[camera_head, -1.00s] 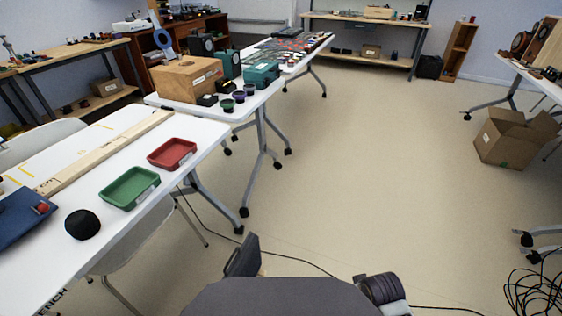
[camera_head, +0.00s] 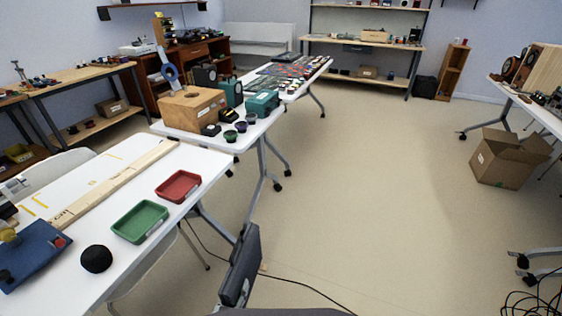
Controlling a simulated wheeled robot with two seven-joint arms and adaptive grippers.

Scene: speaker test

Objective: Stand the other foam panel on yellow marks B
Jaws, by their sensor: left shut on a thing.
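A dark grey slab, which looks like a foam panel (camera_head: 238,262), stands on edge low in the view, over the floor beside the near white table. My left gripper (camera_head: 246,290) is at its lower end and shut on it; the fingers are mostly hidden. Short yellow marks (camera_head: 40,202) lie on the table at far left, and another yellow mark (camera_head: 115,155) is farther back. Which marks are B cannot be read. My right gripper is out of view.
The near white table (camera_head: 205,160) holds a wooden strip (camera_head: 120,180), a green tray (camera_head: 140,221), a red tray (camera_head: 178,186), a black dome (camera_head: 96,258) and a blue box (camera_head: 35,255). A cable (camera_head: 300,283) crosses the open floor. A cardboard box (camera_head: 508,160) stands at right.

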